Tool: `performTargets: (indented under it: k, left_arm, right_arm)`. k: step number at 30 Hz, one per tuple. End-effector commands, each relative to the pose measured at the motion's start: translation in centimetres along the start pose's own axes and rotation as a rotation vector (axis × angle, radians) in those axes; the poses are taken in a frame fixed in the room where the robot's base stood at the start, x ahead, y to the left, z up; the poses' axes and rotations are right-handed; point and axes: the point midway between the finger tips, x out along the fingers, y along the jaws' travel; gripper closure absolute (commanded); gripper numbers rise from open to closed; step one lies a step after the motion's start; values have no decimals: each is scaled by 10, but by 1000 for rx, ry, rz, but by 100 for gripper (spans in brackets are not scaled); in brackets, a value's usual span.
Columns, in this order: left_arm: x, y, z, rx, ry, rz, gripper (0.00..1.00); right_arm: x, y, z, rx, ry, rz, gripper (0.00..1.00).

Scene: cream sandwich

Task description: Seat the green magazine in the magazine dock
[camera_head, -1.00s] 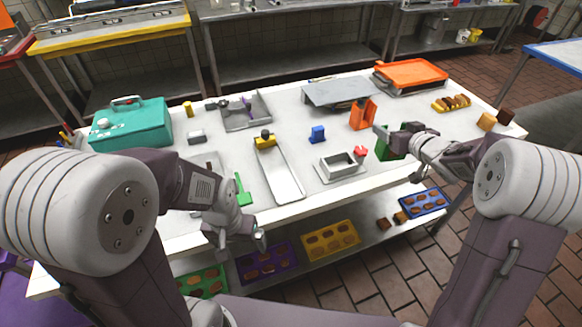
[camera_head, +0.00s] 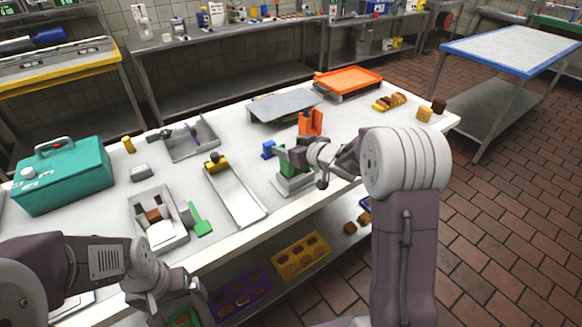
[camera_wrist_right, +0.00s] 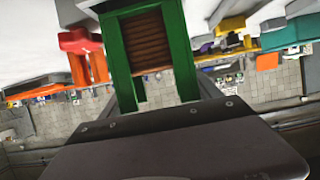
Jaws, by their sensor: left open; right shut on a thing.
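The green magazine (camera_head: 287,166) is upright at the grey magazine dock (camera_head: 293,186) on the table's right half. In the right wrist view it is a green frame (camera_wrist_right: 116,55) around a stack of brown slabs. My right gripper (camera_head: 310,157) is shut on it. Whether the magazine's lower end is inside the dock or just above it, I cannot tell. A red part (camera_wrist_right: 78,40) shows beside the magazine in the right wrist view. My left gripper (camera_head: 176,298) is open and low at the front left, over the lower shelf's green tray (camera_head: 188,318).
A blue block (camera_head: 268,149) and an orange holder (camera_head: 310,122) stand close behind the dock. A long metal tray (camera_head: 236,193) lies to its left. A grey box (camera_head: 160,240) and green scraper (camera_head: 201,226) lie further left.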

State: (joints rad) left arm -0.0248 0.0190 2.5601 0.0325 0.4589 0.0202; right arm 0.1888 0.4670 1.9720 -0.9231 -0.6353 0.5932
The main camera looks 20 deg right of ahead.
Motion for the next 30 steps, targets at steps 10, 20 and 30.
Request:
performTargets:
  k: [10,20,30]
  left_arm:
    - [15,0,1,0,0,0,2]
    - [16,0,2,0,0,0,2]
    - [15,0,2,0,0,0,2]
  right_arm:
    - [13,0,34,2,-6,0,81]
    - [16,-1,45,1,-15,0,6]
    - [15,0,40,-1,-4,0,6]
